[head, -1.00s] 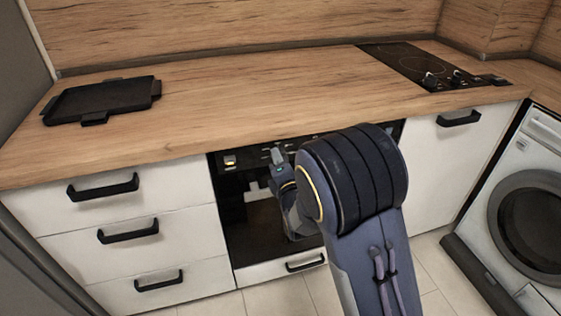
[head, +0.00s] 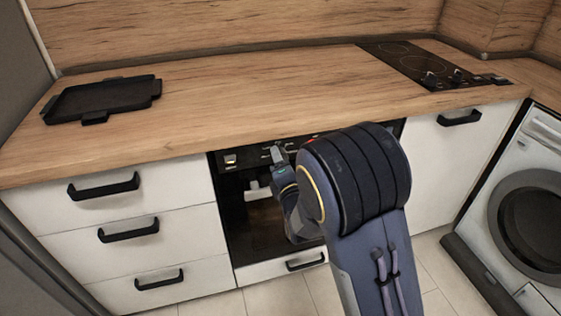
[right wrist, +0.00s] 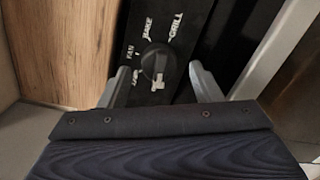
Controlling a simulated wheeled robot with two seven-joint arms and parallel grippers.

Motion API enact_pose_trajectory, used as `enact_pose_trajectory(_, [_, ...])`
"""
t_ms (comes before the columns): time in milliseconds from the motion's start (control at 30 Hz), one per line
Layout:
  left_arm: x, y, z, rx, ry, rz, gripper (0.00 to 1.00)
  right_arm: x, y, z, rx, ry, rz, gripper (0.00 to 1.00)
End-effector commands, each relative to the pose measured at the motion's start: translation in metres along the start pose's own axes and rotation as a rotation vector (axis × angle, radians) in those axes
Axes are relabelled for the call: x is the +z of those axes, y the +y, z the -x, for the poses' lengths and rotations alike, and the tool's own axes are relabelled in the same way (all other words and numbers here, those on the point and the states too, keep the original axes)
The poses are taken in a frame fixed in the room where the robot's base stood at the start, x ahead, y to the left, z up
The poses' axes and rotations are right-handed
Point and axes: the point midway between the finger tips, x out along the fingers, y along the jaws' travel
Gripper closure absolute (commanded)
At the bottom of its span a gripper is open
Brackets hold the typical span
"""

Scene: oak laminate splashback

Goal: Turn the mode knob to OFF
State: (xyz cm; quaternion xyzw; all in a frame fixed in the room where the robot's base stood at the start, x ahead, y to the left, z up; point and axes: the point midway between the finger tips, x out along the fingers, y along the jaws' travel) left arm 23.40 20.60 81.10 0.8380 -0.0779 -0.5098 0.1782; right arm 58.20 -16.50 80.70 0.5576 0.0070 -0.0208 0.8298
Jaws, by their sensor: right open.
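The mode knob (right wrist: 155,62) is a dark round knob on the black oven panel in the right wrist view. Lettering reading FAN, a partly legible "AKE" and GRILL surrounds it. A pale mark shows at its lower edge; I cannot tell whether it is a pointer or lettering. Another label by the left finger is partly hidden. My right gripper (right wrist: 161,73) is open, one finger on each side of the knob; contact is unclear. In the head view my right gripper (head: 279,155) is at the oven's control panel, and my arm hides part of it. My left gripper is out of view.
The black oven (head: 250,215) is set below the wooden worktop (head: 250,97). White drawers (head: 95,235) with black handles are left of it. A black tray (head: 75,104) and a hob (head: 400,62) are on the worktop. A washing machine (head: 515,150) stands at right.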

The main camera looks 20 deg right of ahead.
Motion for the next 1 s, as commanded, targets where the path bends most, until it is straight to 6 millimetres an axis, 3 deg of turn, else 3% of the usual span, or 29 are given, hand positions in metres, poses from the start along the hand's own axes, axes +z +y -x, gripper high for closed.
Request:
enact_pose_trajectory(200, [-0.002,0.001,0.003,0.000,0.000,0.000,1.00,0.000,0.002,0.038,0.001,0.002,0.000,0.42])
enact_pose_trajectory(400, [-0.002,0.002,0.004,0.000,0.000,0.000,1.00,0.000,0.001,0.063,0.001,0.001,0.000,0.42])
enact_pose_trajectory(1000, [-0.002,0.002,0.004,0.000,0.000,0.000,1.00,0.002,-0.002,0.068,-0.016,0.002,-0.032,0.42])
